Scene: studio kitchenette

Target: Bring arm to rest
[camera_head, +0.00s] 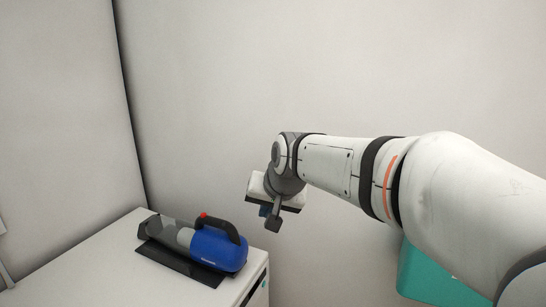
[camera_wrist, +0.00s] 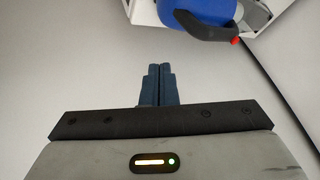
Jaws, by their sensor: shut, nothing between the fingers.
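My arm reaches in from the right in the head view and ends in my gripper (camera_head: 265,211), held in the air to the right of a white cabinet. In the wrist view my gripper (camera_wrist: 159,68) shows two dark blue fingers lying side by side, closed together with nothing between them. The fingers touch no object. In the head view the wrist hides part of the gripper.
A blue and grey handheld vacuum (camera_head: 217,250) lies on a black base on the white cabinet (camera_head: 83,262) at lower left. The vacuum also shows in the wrist view (camera_wrist: 190,12). A teal object (camera_head: 428,277) is partly behind my arm. Bare walls stand behind.

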